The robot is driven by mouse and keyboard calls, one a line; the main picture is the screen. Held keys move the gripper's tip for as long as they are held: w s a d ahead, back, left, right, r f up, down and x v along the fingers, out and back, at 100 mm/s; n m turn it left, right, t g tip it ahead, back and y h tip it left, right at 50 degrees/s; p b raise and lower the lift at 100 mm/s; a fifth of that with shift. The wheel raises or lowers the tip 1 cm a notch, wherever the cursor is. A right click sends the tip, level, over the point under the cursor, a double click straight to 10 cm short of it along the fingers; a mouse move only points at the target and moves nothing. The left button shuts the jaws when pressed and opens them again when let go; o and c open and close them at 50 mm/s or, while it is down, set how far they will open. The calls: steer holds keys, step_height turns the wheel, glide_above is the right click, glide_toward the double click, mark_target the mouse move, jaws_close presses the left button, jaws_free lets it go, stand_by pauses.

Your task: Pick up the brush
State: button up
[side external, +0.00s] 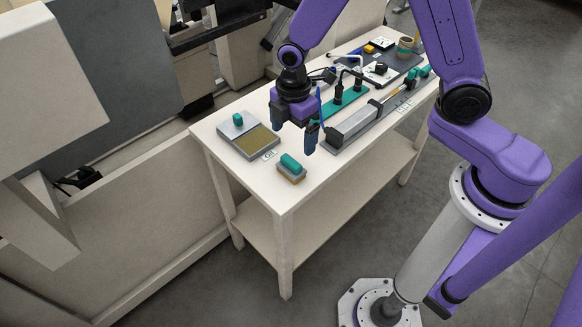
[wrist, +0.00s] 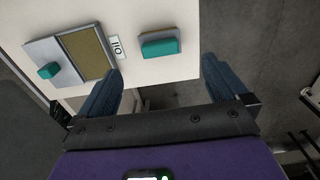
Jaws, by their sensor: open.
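The brush (side external: 291,168) has a teal handle block on a tan and grey base and lies near the front end of the white table. In the wrist view the brush (wrist: 159,45) shows at the top, beyond and between the two fingers. My gripper (side external: 295,128) is open and empty, with its dark blue fingers pointing down above the table. In the side view it hangs above and behind the brush, apart from it. In the wrist view my gripper (wrist: 164,75) has its fingers spread wider than the brush.
A grey tray (side external: 236,125) with a tan panel and teal knob sits left of the brush, beside an "OIL" label (side external: 269,155). A teal rack (side external: 346,101) with black tools and a long grey holder (side external: 352,125) stand behind. The table's edge is close to the brush.

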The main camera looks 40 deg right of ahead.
mark_target(291, 161)
step_height(291, 161, down, 5)
steer(key=shift+r, duration=0.1)
steer(key=shift+a+f, duration=0.15)
steer(key=shift+f, duration=1.15)
steer(key=shift+a+f, duration=0.15)
steer(key=shift+f, duration=1.15)
steer(key=c, duration=1.1)
steer(key=shift+c, duration=0.2)
steer(key=shift+r, duration=0.1)
